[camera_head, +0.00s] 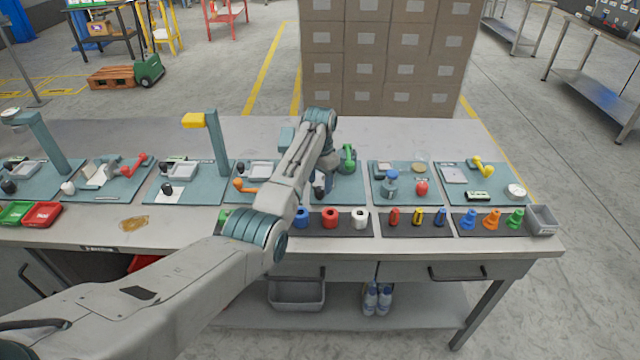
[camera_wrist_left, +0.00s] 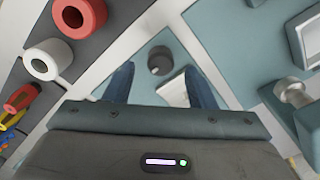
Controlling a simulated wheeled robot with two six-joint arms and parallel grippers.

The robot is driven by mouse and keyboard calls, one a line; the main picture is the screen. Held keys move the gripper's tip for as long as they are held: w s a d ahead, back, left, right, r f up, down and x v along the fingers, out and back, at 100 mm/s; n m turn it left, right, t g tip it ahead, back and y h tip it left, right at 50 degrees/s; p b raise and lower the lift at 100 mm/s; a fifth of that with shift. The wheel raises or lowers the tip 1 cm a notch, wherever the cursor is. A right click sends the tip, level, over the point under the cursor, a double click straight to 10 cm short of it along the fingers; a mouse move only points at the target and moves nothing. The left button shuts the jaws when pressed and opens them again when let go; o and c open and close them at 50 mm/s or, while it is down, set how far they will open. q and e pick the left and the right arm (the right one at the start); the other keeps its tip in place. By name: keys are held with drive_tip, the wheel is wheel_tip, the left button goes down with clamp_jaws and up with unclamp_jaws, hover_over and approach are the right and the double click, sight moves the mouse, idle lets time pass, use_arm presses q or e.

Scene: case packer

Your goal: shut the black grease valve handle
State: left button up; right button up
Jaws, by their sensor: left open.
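My left arm reaches from the lower left over the table, and its gripper (camera_wrist_left: 160,88) points down, open and empty, with blue fingers spread. A whitish block (camera_wrist_left: 176,88) shows between the fingers. A dark piece, which seems to be the same knob, shows beside the gripper in the head view (camera_head: 320,188). I cannot tell for sure whether it is the black grease valve handle. My right gripper is not in view.
A green handle (camera_head: 347,158) stands behind the gripper. A white ring (camera_head: 360,217) and a red ring (camera_head: 330,217) lie on a dark mat in front. An orange handle (camera_head: 243,186) is to the left.

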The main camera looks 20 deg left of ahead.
sight(320, 194)
use_arm(q)
wheel_tip(320, 194, down, 2)
drive_tip(key=shift+f, duration=0.3)
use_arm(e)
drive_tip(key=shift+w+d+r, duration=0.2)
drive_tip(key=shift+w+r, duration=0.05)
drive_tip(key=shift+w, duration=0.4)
use_arm(q)
drive_tip(key=shift+c, duration=0.9)
drive_tip(key=c, duration=0.8)
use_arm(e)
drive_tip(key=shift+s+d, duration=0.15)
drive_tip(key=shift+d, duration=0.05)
